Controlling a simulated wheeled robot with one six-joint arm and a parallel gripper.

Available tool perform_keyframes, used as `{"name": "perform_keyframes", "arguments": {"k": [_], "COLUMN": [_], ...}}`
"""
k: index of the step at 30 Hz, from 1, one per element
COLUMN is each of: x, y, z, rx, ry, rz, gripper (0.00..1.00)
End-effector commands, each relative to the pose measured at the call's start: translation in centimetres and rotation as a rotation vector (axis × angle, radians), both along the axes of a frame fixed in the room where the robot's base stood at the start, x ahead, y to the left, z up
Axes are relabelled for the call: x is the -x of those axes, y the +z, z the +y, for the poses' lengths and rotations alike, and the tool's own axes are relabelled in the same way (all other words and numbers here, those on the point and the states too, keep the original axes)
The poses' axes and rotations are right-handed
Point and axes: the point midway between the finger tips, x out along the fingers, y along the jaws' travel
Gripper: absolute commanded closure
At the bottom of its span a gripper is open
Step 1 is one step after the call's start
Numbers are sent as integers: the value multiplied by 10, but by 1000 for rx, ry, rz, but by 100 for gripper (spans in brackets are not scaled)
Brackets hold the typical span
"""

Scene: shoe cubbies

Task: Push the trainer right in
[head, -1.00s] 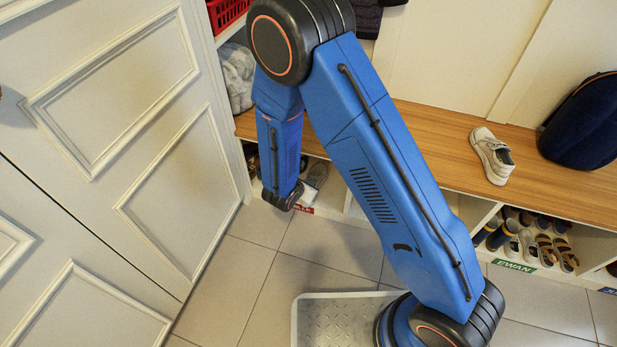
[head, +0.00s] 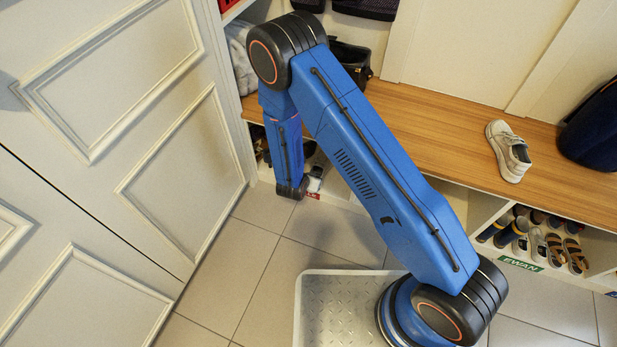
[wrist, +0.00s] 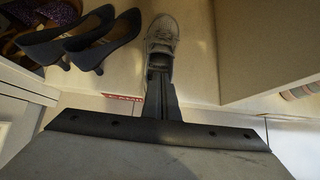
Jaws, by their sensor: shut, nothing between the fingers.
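The trainer (wrist: 162,32), pale grey with laces, lies in a low cubby in the wrist view, toe pointing inward and heel toward me. My gripper (wrist: 161,72) is shut and empty, its fingertips at the trainer's heel end. They overlap the heel in the picture, and I cannot tell whether they touch it. In the head view, a small part of the trainer (head: 316,178) shows beside the end of my arm, above a red label. My gripper's fingers are hidden there.
Dark heeled shoes (wrist: 95,40) stand left of the trainer. A pale cubby wall (wrist: 255,45) rises to its right. A cream shoe (head: 508,150) and a navy bag (head: 592,130) sit on the wooden bench (head: 430,130).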

Motion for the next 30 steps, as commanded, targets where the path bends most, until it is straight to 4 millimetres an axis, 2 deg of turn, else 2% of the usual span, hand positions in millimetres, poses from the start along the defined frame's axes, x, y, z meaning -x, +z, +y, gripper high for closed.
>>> {"name": "perform_keyframes", "arguments": {"k": [3,6,12,26,30], "x": [-15,-29,-45,-49,-57], "y": [-13,-11,-11,-11,-11], "z": [-6,-11,-17,-18,-21], "rx": [-1,-2,0,0,-2], "ry": [-4,-4,-2,-1,-2], "rz": [0,-3,-1,-1,-2], "gripper": [100,100,100,100,100]}}
